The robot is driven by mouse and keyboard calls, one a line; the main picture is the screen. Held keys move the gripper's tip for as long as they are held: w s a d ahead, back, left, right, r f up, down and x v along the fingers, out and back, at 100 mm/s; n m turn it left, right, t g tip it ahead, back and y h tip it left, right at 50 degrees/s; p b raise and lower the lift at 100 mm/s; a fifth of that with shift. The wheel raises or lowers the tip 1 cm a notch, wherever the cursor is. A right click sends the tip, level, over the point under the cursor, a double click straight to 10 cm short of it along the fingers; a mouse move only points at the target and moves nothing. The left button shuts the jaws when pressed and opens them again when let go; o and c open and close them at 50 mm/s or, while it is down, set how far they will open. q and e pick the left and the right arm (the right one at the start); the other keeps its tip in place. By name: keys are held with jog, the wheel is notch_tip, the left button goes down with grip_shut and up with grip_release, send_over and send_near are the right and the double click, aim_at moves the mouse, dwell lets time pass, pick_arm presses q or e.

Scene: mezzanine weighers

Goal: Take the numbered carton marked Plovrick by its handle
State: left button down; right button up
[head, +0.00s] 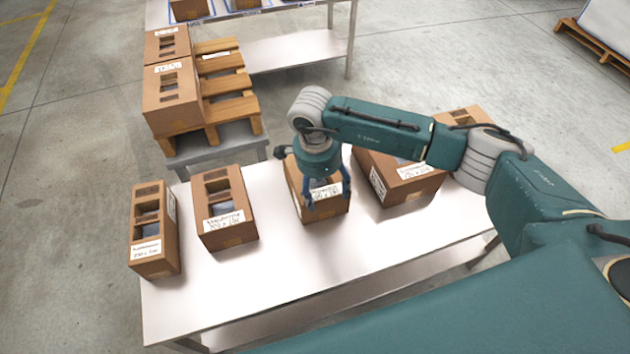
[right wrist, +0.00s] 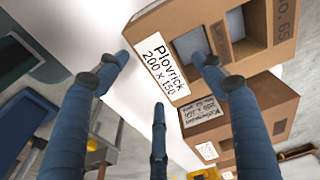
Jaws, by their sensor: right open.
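The carton marked Plovrick (head: 325,209) is a brown box on the white table, below my right gripper. In the right wrist view the carton (right wrist: 268,56) shows a white label reading "Plovrick 200 x 150", cut-out openings and a number on its side that I cannot read fully. My right gripper (head: 328,197) points down at it with open fingers. In the right wrist view one finger of the gripper (right wrist: 162,62) overlaps the opening beside the label; another is off to the label's left. I cannot tell whether any finger touches the carton. My left gripper is not in view.
A larger carton (head: 407,185) stands close on the right, partly behind my arm. Two cartons (head: 153,262) (head: 225,235) stand at the table's left. More cartons (head: 170,117) sit on a wooden pallet (head: 225,108) behind. The table's front middle (head: 290,275) is clear.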

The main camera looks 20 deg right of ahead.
aim_at(326, 195)
jog(key=shift+d+f, duration=0.2)
jog(key=shift+f, duration=1.3)
jog(key=shift+c, duration=0.8)
jog(key=c, duration=0.4)
grip_shut()
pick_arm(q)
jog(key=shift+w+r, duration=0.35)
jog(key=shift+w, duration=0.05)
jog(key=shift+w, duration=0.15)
pick_arm(e)
jog(key=shift+r, duration=0.1)
